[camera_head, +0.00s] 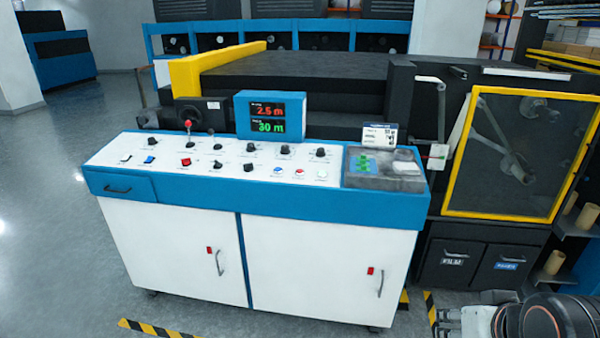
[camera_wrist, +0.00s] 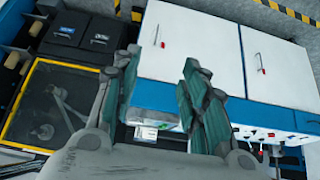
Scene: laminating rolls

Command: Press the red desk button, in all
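The control desk (camera_head: 215,195) has a white sloped panel with a blue edge. I cannot tell which of the red controls the task means. My gripper (camera_wrist: 160,62) is open and empty in the wrist view, with teal fingers apart in front of the desk. In the head view, part of it shows low at the right, apart from the desk. The wrist view shows the desk panel (camera_wrist: 262,133) steeply turned and partly hidden.
A display (camera_head: 270,115) reading 2.5 m and 30 m stands behind the panel. A grey tray (camera_head: 372,180) is at the desk's right end. A yellow-framed machine door (camera_head: 515,150) stands to the right. The floor at left is clear.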

